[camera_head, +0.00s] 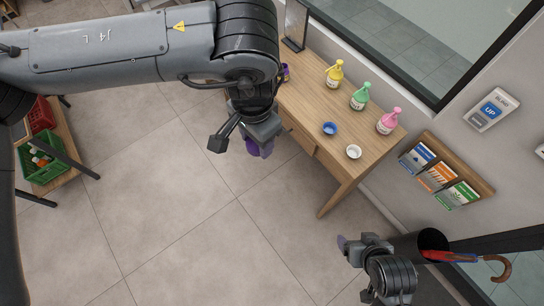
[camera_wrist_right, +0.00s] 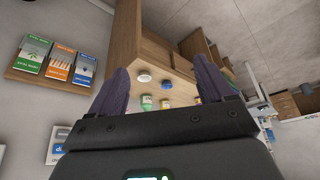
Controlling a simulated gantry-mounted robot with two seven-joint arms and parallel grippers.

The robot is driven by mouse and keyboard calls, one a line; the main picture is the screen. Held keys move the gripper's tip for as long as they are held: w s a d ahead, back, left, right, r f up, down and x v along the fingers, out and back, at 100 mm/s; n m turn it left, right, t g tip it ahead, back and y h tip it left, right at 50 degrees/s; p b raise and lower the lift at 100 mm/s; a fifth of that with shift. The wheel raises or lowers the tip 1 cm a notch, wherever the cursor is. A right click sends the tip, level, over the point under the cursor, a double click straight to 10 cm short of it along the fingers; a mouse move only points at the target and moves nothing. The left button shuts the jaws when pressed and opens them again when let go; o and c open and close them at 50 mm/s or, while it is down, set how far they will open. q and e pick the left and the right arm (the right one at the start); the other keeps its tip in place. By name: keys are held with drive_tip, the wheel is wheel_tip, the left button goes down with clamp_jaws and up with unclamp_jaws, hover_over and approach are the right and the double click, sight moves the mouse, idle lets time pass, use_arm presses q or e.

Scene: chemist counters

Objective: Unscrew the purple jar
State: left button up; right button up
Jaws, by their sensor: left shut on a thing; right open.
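My left gripper (camera_head: 262,143) hangs in front of the left part of the table in the head view. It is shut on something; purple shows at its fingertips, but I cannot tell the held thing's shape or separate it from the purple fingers. A small purple thing (camera_head: 285,71) stands on the table at the back left, partly hidden by my left arm; I cannot tell whether it is the jar. My right gripper (camera_head: 343,243) is at the lower right, apart from the table. In the right wrist view its purple fingers (camera_wrist_right: 160,92) are spread and empty.
The wooden table (camera_head: 305,106) carries yellow (camera_head: 334,76), green (camera_head: 360,97) and pink (camera_head: 388,121) bottles, a blue round item (camera_head: 330,129) and a white one (camera_head: 354,152). A dark bin (camera_head: 432,239) with an umbrella stands beside my right gripper. Open floor lies between the arms.

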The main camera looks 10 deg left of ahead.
drive_tip(key=w+a+r+n+t+y, duration=0.3)
drive_tip(key=w+a+r+n+y, duration=0.15)
drive_tip(key=a+r, duration=0.6)
drive_tip(key=w+a+r+n+t+y, duration=0.35)
drive_tip(key=w+a+r+y, duration=0.2)
drive_tip(key=a+r, duration=0.55)
drive_tip(key=shift+y, duration=0.3)
drive_tip(key=shift+s+a+x, duration=0.1)
drive_tip(key=shift+x, duration=1.2)
drive_tip(key=shift+s+a+x, duration=0.15)
drive_tip(key=shift+x, duration=1.1)
drive_tip(key=shift+s+a+x, duration=0.1)
drive_tip(key=shift+x, duration=1.2)
drive_tip(key=c, duration=0.9)
use_arm(q)
drive_tip(key=o, duration=1.2)
use_arm(e)
drive_tip(key=shift+c, duration=0.7)
use_arm(q)
drive_tip(key=shift+o, duration=0.2)
